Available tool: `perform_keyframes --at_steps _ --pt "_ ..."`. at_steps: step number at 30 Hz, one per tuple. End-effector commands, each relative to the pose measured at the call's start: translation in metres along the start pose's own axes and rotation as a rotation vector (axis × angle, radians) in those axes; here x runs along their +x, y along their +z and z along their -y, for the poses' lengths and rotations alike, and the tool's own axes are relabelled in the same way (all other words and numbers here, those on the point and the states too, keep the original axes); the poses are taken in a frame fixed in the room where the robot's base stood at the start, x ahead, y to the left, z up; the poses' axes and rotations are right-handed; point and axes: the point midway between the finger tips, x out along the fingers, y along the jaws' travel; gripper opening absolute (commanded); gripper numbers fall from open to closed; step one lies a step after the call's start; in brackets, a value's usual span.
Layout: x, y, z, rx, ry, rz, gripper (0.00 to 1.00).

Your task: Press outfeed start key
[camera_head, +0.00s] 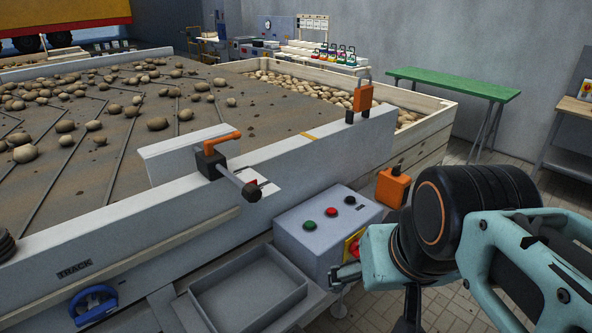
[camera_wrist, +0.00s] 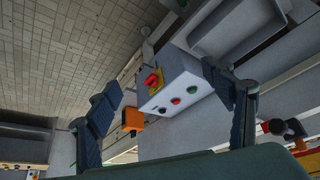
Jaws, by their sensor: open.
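A grey control box (camera_head: 318,243) stands beside the conveyor's side wall, with a green button (camera_head: 309,225), a red button (camera_head: 331,212) and a black button (camera_head: 350,200) on top. A red knob on a yellow plate (camera_head: 354,245) is on its right face. No label reads clearly as outfeed start. In the wrist view the same box (camera_wrist: 178,75) lies between my spread fingers, with the green button (camera_wrist: 192,89) nearest the right finger. My gripper (camera_wrist: 160,80) is open and empty. In the head view it is at the box's right, partly hidden by my arm.
A grey open tray (camera_head: 235,300) is at the box's left front. Potatoes lie on the belt and in a wooden crate (camera_head: 425,125).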

Motion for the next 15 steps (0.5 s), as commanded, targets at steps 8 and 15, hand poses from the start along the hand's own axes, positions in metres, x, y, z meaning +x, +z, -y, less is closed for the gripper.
perform_keyframes --at_steps 8,15 --pt "0.0 0.0 0.0 0.0 0.0 0.0 0.41" --pt "0.0 0.0 0.0 0.0 0.0 0.0 0.14"
